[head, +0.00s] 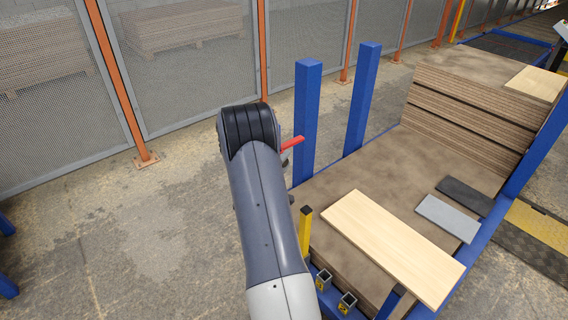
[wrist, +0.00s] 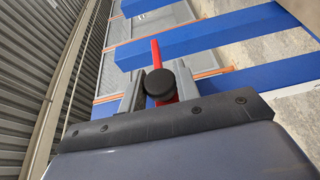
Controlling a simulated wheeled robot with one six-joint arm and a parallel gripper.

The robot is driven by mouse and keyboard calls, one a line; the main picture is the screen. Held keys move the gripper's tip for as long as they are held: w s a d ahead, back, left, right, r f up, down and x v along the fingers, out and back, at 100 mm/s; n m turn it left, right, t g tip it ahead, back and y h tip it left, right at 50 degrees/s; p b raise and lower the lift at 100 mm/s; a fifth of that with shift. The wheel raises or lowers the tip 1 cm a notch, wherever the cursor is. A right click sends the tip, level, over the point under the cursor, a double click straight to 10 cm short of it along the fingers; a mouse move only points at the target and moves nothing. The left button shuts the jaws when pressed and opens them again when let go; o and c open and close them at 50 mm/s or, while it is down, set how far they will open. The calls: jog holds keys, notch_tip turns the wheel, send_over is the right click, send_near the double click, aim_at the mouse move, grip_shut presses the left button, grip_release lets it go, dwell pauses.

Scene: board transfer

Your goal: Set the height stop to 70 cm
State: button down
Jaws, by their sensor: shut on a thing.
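A red piece with a round black knob (wrist: 160,85) sits between the fingers of my gripper (wrist: 157,92) in the wrist view. My gripper is shut on this red piece, which looks like the height stop. Its red bar (head: 292,143) juts out to the right past my arm in the head view, close to the nearer blue post (head: 306,115). The fingers are hidden behind my arm there. No height scale or numbers can be read, and whether the piece touches the post cannot be told.
A second blue post (head: 361,98) stands behind. To the right are a brown board stack (head: 470,110), a light wood board (head: 392,245), and grey (head: 448,215) and dark (head: 465,195) plates. A yellow post (head: 305,230) stands beside my arm. Floor is clear left, before the mesh fence (head: 180,75).

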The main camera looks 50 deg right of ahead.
jog(key=shift+w+r, duration=0.1)
jog(key=shift+r, duration=0.25)
jog(key=c, duration=1.3)
grip_release()
jog(key=shift+o, duration=1)
jog(key=shift+f, duration=0.1)
jog(key=v, duration=1.1)
jog(key=shift+p, duration=0.45)
jog(key=shift+d, duration=0.2)
